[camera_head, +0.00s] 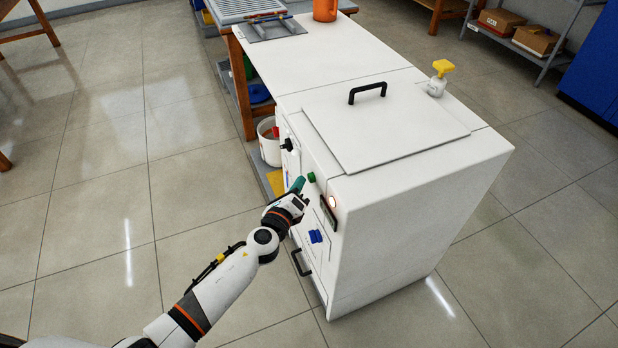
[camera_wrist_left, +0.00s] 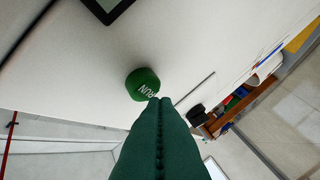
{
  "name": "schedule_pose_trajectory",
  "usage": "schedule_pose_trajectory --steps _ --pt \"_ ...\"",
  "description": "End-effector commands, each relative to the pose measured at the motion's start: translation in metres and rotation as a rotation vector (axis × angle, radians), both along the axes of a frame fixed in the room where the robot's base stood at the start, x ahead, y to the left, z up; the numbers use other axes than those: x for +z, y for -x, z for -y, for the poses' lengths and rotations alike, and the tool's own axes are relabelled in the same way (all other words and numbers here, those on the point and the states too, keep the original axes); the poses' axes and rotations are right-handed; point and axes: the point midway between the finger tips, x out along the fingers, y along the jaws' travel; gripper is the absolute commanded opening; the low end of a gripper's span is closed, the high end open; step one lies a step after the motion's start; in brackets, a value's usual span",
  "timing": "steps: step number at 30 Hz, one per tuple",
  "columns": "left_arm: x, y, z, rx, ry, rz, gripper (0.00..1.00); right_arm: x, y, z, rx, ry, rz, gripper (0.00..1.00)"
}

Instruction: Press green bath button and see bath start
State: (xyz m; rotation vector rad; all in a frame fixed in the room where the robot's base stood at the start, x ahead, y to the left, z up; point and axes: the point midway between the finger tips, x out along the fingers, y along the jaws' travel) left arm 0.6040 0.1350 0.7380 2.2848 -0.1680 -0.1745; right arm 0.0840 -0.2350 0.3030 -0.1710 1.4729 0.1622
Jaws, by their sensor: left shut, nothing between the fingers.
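The white bath cabinet (camera_head: 400,215) has a closed lid (camera_head: 385,120) with a black handle on top. A green button (camera_head: 311,177) sits on its front panel. In the left wrist view the green button (camera_wrist_left: 143,84) shows the word RUN. My left gripper (camera_head: 298,184) is shut and empty, its green fingers pointing at the panel just beside the button. In the left wrist view the fingertips (camera_wrist_left: 160,101) overlap the button's lower edge; I cannot tell whether they touch it. A round lamp (camera_head: 333,202) glows pale orange on the panel. My right gripper is not in view.
A blue knob (camera_head: 316,236) and a black handle (camera_head: 301,262) are lower on the front. A black knob (camera_head: 288,145) is farther along the panel. A white bucket (camera_head: 269,142) stands beyond. The floor at left is clear.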

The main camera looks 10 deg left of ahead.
Motion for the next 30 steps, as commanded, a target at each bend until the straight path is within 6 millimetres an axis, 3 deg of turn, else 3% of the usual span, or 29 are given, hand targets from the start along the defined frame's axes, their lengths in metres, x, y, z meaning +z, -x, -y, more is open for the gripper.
schedule_pose_trajectory --steps 13,30 --pt "0.000 0.004 -0.006 0.001 0.000 -0.001 0.00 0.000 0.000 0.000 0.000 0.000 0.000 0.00" --pt "0.000 0.030 -0.045 0.001 0.000 -0.001 0.00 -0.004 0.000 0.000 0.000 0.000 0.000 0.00"
